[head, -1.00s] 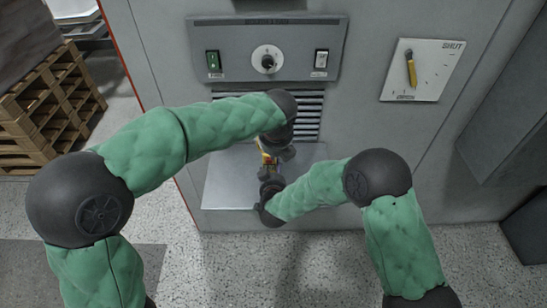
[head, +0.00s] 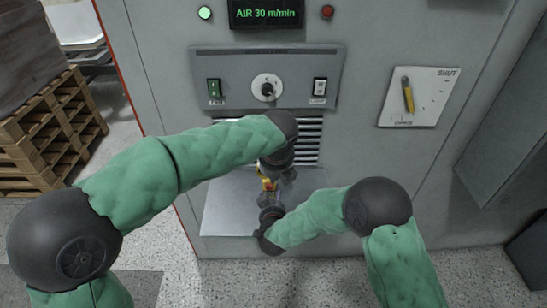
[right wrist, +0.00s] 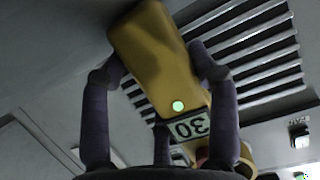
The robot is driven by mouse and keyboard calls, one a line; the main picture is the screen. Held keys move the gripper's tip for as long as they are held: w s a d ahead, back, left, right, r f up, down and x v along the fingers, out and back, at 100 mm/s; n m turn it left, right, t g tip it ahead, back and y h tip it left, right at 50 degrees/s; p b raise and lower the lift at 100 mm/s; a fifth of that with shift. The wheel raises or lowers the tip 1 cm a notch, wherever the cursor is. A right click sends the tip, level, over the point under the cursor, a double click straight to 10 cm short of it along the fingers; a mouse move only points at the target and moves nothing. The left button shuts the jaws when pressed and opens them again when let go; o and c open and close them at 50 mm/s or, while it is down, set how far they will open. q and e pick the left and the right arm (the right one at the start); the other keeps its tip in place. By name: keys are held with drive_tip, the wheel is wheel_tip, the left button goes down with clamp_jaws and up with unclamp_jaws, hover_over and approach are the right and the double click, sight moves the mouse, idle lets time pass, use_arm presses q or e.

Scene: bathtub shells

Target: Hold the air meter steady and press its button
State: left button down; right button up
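The yellow air meter (right wrist: 158,55) shows large in the right wrist view, with a lit green light and a small display (right wrist: 188,127) reading 30, upside down in that picture. My right gripper (right wrist: 158,62) has a finger against each side of the meter's body. In the head view only a small part of the meter (head: 268,184) shows, above my right gripper (head: 270,205) and over the grey shelf. My left gripper (head: 284,172) is close to the meter, mostly hidden under its own wrist; its fingers cannot be made out. Which part of the meter is its button is unclear.
The grey shelf (head: 222,215) juts out below a slatted vent (head: 310,140). Above are a control panel (head: 225,62) with a knob and switches, and a display (head: 266,13) reading AIR 30 m/min. A pointer plate (head: 435,85) is at right, wooden pallets (head: 50,135) at left.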

drive_tip(key=o, duration=0.5)
drive_tip(key=shift+s, duration=0.1)
